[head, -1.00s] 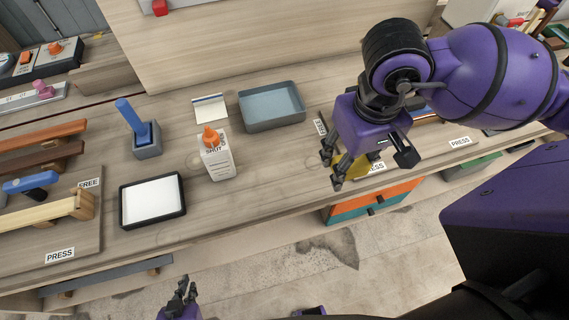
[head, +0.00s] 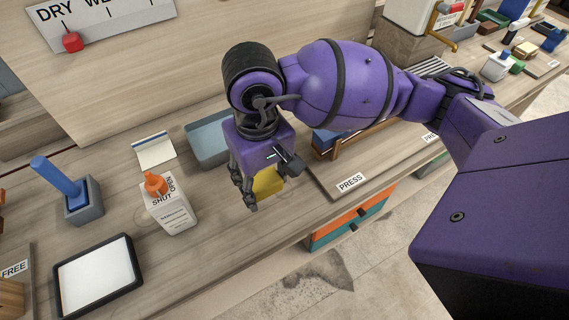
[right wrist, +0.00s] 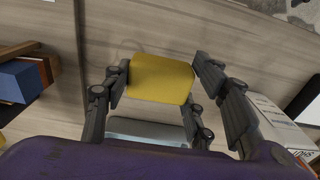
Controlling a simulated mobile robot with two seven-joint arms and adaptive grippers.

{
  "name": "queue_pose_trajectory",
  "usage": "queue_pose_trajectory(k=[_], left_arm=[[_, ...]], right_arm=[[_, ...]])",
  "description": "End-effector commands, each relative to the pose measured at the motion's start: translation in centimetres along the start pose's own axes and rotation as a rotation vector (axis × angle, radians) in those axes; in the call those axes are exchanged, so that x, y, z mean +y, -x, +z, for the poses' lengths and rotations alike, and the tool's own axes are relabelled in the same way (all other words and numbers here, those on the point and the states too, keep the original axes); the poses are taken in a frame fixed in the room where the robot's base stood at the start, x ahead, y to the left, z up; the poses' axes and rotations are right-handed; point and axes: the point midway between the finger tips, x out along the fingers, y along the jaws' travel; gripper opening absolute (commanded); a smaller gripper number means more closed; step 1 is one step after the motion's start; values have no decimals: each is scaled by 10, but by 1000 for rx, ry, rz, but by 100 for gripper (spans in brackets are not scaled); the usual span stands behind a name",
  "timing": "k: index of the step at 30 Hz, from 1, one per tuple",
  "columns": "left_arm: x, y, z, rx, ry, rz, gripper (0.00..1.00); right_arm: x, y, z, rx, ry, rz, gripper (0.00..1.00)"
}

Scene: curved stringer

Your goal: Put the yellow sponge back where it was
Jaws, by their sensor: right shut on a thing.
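The yellow sponge (head: 267,182) is between the fingers of my right gripper (head: 264,190), over the bench just right of the grey-blue tray (head: 203,146). In the right wrist view the sponge (right wrist: 160,78) sits between the fingers of my right gripper (right wrist: 160,82), which is shut on it. The tray (right wrist: 148,130) shows beyond it there. The gripper and arm hide part of the sponge and tray in the head view. How high the sponge is above the bench is hard to tell. My left gripper is out of view.
A white bottle with an orange cap (head: 168,206) stands left of the gripper. A small card (head: 154,150), a blue-handled tool in a grey block (head: 76,194) and a black-framed white pad (head: 97,275) are further left. A PRESS board (head: 350,184) lies to the right.

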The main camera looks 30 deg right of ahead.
Motion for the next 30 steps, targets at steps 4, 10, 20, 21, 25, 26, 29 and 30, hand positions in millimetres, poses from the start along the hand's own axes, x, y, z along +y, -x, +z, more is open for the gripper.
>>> queue_pose_trajectory(k=[4, 10, 20, 21, 25, 26, 29, 30], left_arm=[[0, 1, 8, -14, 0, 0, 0], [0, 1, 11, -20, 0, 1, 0], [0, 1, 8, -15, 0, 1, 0], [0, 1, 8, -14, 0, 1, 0], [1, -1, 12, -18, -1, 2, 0], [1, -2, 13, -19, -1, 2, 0], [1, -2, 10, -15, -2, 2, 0], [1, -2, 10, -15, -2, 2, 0]], right_arm=[[-5, -7, -8, 4, 1, -2, 28], [-8, -35, -12, 2, 0, 0, 28], [-8, -45, -13, 7, 2, 0, 28], [-8, -45, -13, 6, 2, 0, 28], [-8, -50, -13, 5, 2, 0, 28], [-8, -51, -12, 5, 2, 0, 28], [-8, -49, -13, 6, 2, 0, 65], [-8, -49, -13, 6, 2, 0, 71]])
